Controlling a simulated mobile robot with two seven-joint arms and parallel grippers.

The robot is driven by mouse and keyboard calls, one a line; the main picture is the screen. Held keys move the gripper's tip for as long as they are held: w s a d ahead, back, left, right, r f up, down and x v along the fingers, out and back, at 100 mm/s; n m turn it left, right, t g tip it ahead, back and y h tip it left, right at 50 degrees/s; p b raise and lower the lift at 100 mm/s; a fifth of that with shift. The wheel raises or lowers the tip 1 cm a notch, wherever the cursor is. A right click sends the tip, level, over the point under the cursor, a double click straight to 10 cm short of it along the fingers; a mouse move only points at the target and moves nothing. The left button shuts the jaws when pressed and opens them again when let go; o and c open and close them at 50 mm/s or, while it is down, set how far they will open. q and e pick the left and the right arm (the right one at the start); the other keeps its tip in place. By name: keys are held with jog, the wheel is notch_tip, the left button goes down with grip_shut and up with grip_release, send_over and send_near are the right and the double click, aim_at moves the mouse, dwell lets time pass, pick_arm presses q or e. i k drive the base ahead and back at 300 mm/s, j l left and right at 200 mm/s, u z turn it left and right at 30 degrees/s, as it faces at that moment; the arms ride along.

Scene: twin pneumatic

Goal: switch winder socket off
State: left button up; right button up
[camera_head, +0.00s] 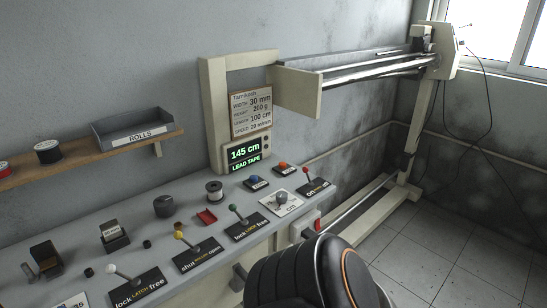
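A small pale box with a red part (317,225) is mounted on the front side of the bench near its right end; it may be the winder socket, but no label on it can be read. Its switch position is too small to tell. Just above it, a red-knobbed lever (306,172) stands on a dark plate at the bench's right end; the plate's lettering is hard to read. The winder (375,68), a long pale frame with shiny rails, runs along the back wall to the right. Neither of my grippers is in view.
A display (245,151) reads 145 cm. A shelf (95,162) holds a ROLLS tray. A black rounded part, likely mine, fills the bottom middle. Tiled floor lies clear at right.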

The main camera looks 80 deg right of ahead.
aim_at(317, 224)
jog(key=z, duration=2.75)
jog(key=i+l, duration=0.05)
jog(key=l, duration=0.05)
